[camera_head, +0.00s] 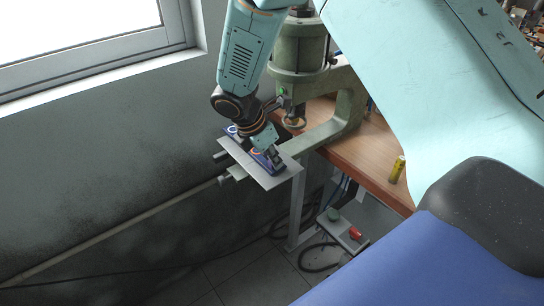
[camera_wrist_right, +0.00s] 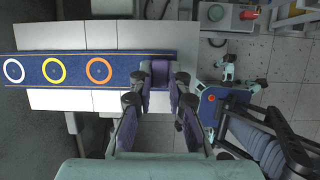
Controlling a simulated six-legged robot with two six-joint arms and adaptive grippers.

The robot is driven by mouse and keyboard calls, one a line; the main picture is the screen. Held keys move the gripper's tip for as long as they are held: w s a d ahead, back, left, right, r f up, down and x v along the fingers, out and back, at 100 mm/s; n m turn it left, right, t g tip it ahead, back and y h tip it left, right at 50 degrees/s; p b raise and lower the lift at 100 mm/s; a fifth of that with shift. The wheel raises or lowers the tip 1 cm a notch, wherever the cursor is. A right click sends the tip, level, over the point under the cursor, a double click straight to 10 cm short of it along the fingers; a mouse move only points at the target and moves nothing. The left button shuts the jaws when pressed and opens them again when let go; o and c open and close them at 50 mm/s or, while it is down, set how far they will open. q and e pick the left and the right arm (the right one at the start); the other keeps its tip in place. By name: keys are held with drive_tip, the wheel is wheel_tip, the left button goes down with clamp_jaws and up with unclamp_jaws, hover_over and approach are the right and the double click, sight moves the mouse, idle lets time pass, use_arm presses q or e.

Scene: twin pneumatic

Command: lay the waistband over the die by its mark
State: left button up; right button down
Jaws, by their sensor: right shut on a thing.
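The waistband (camera_wrist_right: 120,74) is a dark blue strip with an orange edge and white, yellow and orange rings. It lies along a pale, lined plate (camera_wrist_right: 70,40), and its white-ring end sticks out past the plate's left edge. My right gripper (camera_wrist_right: 160,84) is shut on the waistband near its right end. In the head view my right gripper (camera_head: 272,158) is low over the plate (camera_head: 283,178) and hides part of the waistband (camera_head: 231,131). I cannot make out the die or its mark for certain. My left gripper is not recognisable in either view.
A green press (camera_head: 300,60) stands at the corner of a wooden table (camera_head: 365,160), close behind my right arm. A yellow can (camera_head: 398,168) stands on the table. A grey box with a red button (camera_head: 355,232) is below. A wall and window (camera_head: 90,60) are left.

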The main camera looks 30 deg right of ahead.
drive_tip(key=shift+s+f, duration=0.1)
drive_tip(key=shift+s, duration=0.1)
drive_tip(key=c, duration=1.5)
unclamp_jaws()
drive_tip(key=shift+w+f, duration=0.1)
drive_tip(key=shift+w, duration=0.05)
drive_tip(key=shift+c, duration=0.2)
drive_tip(key=o, duration=0.3)
drive_tip(key=shift+o, duration=0.2)
drive_tip(key=shift+a+r, duration=0.15)
drive_tip(key=shift+r, duration=0.2)
drive_tip(key=v, duration=1.1)
drive_tip(key=shift+r, duration=0.2)
